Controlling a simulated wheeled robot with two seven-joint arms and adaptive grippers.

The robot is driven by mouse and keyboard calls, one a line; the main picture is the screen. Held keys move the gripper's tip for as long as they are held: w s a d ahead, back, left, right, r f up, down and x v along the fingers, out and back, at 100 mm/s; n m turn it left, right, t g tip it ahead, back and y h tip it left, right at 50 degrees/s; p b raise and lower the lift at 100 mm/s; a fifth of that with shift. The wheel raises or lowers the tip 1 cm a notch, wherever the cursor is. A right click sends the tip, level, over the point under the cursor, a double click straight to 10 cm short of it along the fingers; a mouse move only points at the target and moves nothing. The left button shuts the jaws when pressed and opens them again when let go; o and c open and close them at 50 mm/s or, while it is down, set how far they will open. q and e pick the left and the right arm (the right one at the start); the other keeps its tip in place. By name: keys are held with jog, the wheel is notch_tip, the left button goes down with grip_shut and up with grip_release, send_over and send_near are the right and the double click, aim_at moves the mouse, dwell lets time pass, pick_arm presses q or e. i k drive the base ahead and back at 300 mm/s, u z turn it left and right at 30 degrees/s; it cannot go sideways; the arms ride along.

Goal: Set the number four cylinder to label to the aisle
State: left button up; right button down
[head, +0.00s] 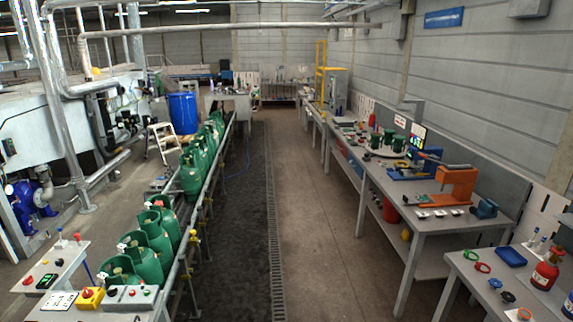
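Green gas cylinders (148,246) stand upright in a row on the conveyor (190,238) at the left in the head view. The nearest cylinder (122,279) is close to the control panel, partly hidden at its lower side. Farther along the line more green cylinders (191,176) stand close together and overlap each other. I cannot read any number or label on them, so I cannot tell which one is number four. The aisle (320,220) is the open floor to the right of the conveyor. Neither of my grippers is in view.
Control panels (130,297) with buttons stand at the lower left. Workbenches (440,212) with tools line the right wall, and an orange press (457,187) stands on one. A blue drum (183,113) and a small stepladder (162,142) are behind the conveyor. The aisle floor is clear.

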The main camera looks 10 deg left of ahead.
aim_at(170, 220)
jog(key=z, duration=0.2)
jog(key=i, duration=2)
jog(key=u, duration=0.6)
jog(key=i, duration=1.9)
jog(key=u, duration=0.9)
